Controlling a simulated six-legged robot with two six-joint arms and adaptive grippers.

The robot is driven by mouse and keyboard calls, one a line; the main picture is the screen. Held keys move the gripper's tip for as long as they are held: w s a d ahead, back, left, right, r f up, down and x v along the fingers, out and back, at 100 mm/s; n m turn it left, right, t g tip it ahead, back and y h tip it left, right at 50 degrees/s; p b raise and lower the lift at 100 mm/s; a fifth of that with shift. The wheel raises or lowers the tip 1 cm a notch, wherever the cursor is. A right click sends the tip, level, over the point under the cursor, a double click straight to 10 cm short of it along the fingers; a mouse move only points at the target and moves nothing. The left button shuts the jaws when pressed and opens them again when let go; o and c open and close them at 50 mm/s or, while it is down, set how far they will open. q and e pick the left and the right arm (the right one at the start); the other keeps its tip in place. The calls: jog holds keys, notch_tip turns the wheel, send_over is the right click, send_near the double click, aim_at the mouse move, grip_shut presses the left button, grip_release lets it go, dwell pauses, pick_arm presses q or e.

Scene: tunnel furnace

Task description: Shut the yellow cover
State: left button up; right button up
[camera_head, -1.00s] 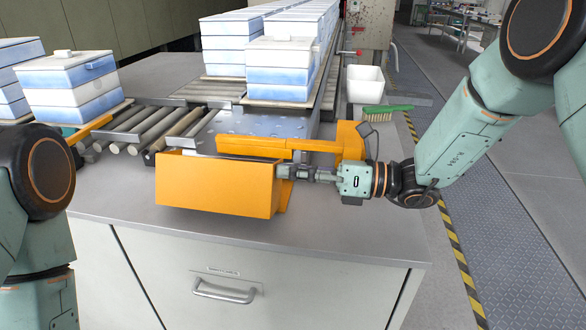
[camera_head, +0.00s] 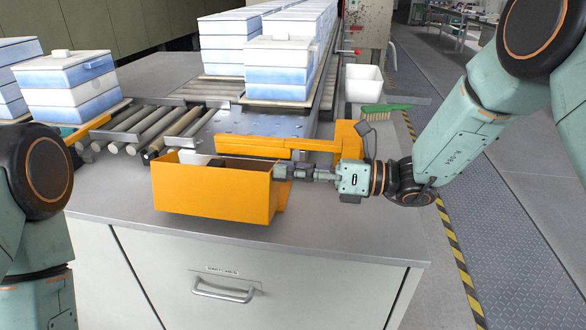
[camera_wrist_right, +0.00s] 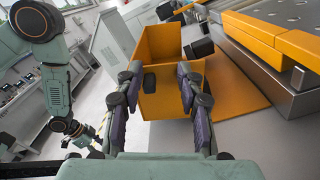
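The yellow cover (camera_head: 213,190) is an orange-yellow box-like shell at the front end of the conveyor. Its top edge stands away from the machine, and a dark part shows in the gap. In the right wrist view the cover (camera_wrist_right: 172,104) is seen from its side with its interior partly exposed. My right gripper (camera_head: 281,172) is at the cover's right end. In its wrist view the right gripper (camera_wrist_right: 159,72) has its two fingers apart, with the cover between and beyond them; contact is unclear. My left arm shows at the left edge, its gripper out of the head view.
A yellow bar (camera_head: 240,146) and bracket lie behind the cover on the metal plate (camera_head: 255,123). Stacked blue-white boxes (camera_head: 280,72) stand on the conveyor. A green brush (camera_head: 386,108) and white bin (camera_head: 364,82) are at right. The grey counter (camera_head: 350,228) is clear in front.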

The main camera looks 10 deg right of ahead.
jog(key=shift+d, duration=0.1)
jog(key=v, duration=1.2)
dwell(0.4)
